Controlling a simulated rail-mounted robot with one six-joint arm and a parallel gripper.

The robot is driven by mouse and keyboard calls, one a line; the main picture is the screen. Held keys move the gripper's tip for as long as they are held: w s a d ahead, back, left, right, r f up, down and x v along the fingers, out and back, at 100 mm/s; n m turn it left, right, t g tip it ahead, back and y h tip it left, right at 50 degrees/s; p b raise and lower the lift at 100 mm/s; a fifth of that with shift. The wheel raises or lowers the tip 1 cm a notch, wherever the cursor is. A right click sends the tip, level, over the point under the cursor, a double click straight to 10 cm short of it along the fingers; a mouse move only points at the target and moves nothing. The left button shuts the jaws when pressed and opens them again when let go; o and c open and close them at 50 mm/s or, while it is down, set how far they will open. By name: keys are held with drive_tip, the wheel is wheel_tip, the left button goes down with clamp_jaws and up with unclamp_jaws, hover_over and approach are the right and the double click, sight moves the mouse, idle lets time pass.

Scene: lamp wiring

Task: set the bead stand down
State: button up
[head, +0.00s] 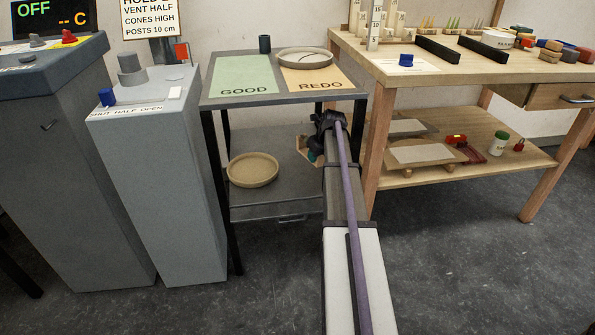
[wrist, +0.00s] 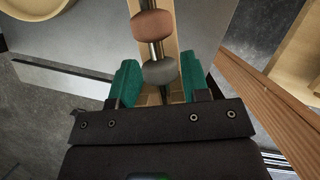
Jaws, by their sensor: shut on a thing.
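The bead stand (wrist: 161,20) shows in the wrist view as a pale wooden piece with a metal rod. A reddish-brown bead (wrist: 152,25) and a grey bead (wrist: 160,72) sit on the rod. My gripper (wrist: 158,80) has its green fingers on both sides of the stand and is shut on it. In the head view my gripper (head: 314,153) is at the right part of the grey table's lower shelf, with a bit of the wooden stand (head: 305,149) showing beside it. My arm hides the rest. I cannot tell whether the stand touches the shelf.
A round tan tray (head: 253,170) lies on the lower shelf (head: 270,205), left of my gripper. The tabletop above has GOOD (head: 244,73) and REDO (head: 318,80) areas. The workbench's wooden leg (head: 378,140) stands close on the right; it also crosses the wrist view (wrist: 270,110).

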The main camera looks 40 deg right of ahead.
wheel_tip(320, 180, down, 9)
drive_tip(key=b, duration=0.7)
drive_tip(key=shift+r, duration=0.3)
drive_tip(key=shift+f, duration=0.2)
drive_tip(key=o, duration=1)
drive_tip(key=shift+o, duration=0.2)
drive_tip(key=shift+r, duration=0.1)
drive_tip(key=p+v, duration=1.1)
drive_tip(key=v, duration=0.1)
